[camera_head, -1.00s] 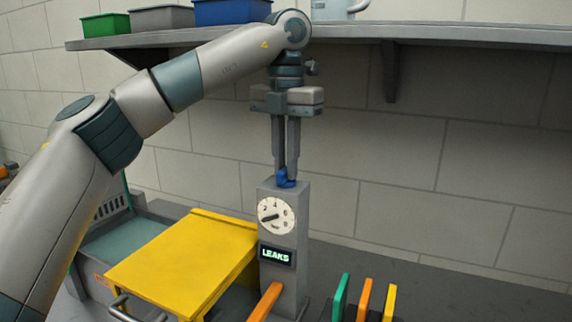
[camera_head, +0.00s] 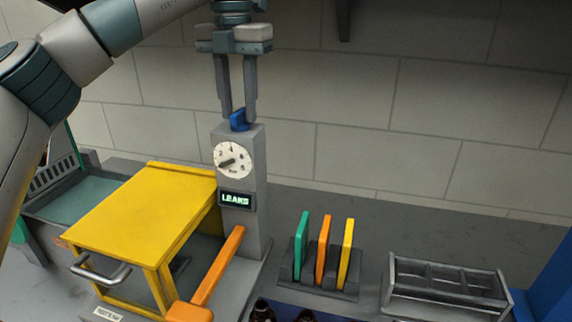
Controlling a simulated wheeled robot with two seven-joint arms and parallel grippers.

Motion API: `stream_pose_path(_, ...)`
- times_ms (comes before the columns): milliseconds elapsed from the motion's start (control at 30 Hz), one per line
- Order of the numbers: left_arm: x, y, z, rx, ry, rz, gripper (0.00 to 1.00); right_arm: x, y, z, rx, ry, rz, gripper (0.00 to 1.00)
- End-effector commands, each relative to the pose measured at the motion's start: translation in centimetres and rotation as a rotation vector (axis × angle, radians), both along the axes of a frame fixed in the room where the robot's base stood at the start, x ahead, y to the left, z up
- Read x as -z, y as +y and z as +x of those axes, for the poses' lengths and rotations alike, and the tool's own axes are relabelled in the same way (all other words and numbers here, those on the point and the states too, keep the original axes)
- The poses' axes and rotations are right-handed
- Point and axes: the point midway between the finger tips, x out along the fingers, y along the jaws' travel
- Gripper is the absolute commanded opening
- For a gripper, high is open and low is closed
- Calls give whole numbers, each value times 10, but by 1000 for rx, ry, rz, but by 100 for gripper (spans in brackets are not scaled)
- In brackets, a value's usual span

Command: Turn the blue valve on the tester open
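The grey tester column (camera_head: 257,190) stands left of centre in the head view, with a round white dial (camera_head: 233,160) and a lit display reading LEAKS (camera_head: 236,199). The small blue valve (camera_head: 239,121) sits on top of the column. My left gripper (camera_head: 239,112) points straight down over it. Its two fingers are spread, with a visible gap between them, and the fingertips are on either side of the valve's upper part. Whether a finger touches the valve I cannot tell. My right gripper is out of view.
An orange lever (camera_head: 217,269) slopes from the tester's front. A yellow-topped stand (camera_head: 150,211) with a metal handle is to the left. Green, orange and yellow upright plates (camera_head: 324,250) and a grey rack (camera_head: 446,281) stand right. Dark bottle tops (camera_head: 263,311) show at the bottom edge.

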Motion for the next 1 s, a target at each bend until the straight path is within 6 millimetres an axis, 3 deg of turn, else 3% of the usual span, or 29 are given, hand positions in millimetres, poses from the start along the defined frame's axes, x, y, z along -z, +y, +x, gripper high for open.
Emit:
stream_pose_path(67, 0, 0, 0, 3, 1, 0, 31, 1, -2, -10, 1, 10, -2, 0)
stream_pose_path(367, -1, 0, 0, 90, 1, 0, 31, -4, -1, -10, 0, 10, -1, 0)
stream_pose_path(1000, -2, 0, 0, 662, 1, 0, 31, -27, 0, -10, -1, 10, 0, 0)
